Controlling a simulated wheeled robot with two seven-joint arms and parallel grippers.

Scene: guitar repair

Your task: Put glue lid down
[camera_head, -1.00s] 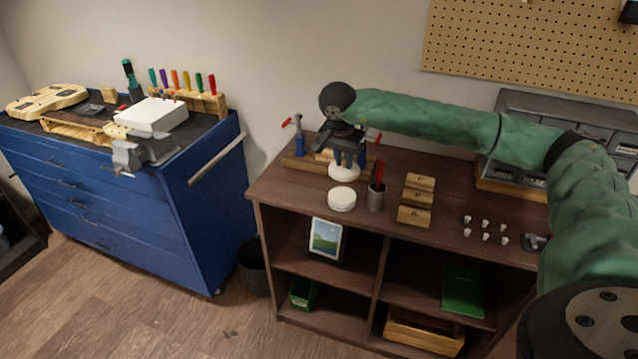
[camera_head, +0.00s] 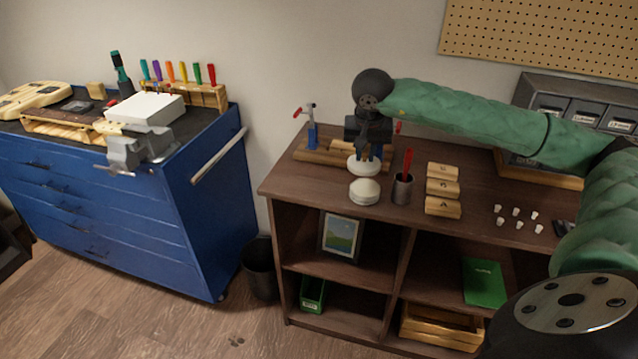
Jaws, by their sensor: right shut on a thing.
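My right gripper (camera_head: 367,150) points down over the brown shelf unit's top (camera_head: 300,180). It is shut on a white round lid (camera_head: 364,166), which sits at its fingertips. The lid is at or just above the wooden top; I cannot tell whether it touches. A white round glue jar (camera_head: 364,192) stands on the top just in front of the lid, apart from it in the picture. My left gripper is not in view.
A dark cup (camera_head: 402,190) with a red-handled tool stands right of the jar. Wooden blocks (camera_head: 443,188) and several small white pieces (camera_head: 516,212) lie further right. A wooden clamp rack (camera_head: 313,154) is behind left. The top's front left is clear.

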